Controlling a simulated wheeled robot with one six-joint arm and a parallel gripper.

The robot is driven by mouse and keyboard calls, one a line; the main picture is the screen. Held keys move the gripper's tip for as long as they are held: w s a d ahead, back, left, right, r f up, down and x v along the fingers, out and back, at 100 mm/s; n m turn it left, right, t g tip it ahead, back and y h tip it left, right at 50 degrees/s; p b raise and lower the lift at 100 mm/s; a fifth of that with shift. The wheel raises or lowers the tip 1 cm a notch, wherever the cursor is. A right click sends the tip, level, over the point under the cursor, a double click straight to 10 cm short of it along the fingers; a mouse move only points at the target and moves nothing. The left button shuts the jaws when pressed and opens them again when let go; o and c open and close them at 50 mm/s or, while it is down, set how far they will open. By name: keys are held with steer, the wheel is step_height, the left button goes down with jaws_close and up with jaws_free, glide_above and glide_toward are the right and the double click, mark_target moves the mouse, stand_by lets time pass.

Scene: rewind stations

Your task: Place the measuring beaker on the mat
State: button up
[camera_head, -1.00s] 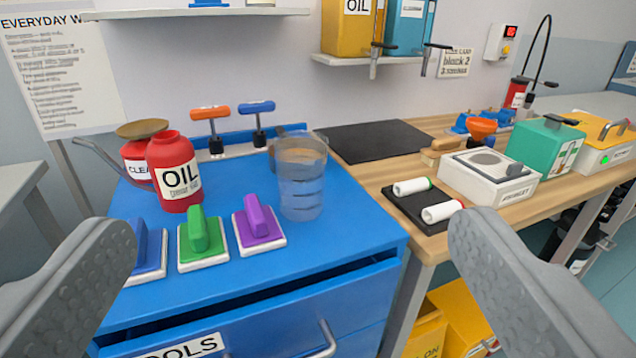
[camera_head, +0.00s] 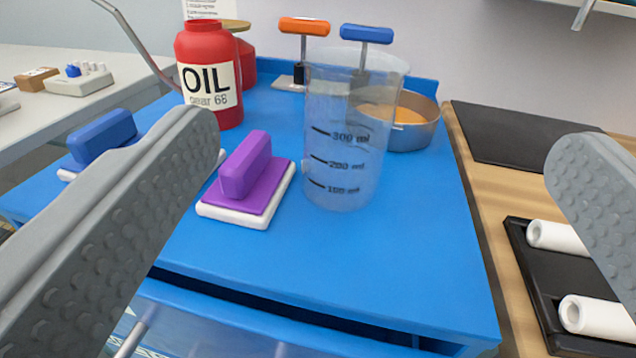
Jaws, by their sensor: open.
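The measuring beaker (camera_head: 340,165) is clear, with black marks up to 300 ml. It stands upright and empty-looking on the blue tool cabinet top (camera_head: 330,255).
A metal pan (camera_head: 412,130) with orange contents stands right behind the beaker. A purple-handled block (camera_head: 247,175) sits close to its left. A red oil can (camera_head: 208,70) and two T-handled tools stand behind. A black tray (camera_head: 532,270) with white rolls lies at right.

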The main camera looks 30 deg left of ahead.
step_height(320, 180, down, 3)
steer(key=g+y, duration=0.1)
glide_toward(349, 72)
steer(key=shift+w+a+r, duration=0.15)
steer(key=shift+w, duration=0.3)
steer(key=shift+w+a+r, duration=0.15)
steer(key=shift+w, duration=0.3)
steer(key=shift+f+x, duration=0.15)
steer(key=shift+x, duration=1.15)
steer(key=shift+f+x, duration=0.1)
steer(key=shift+x, duration=1.25)
steer(key=shift+s, duration=0.1)
steer(key=c, duration=1.2)
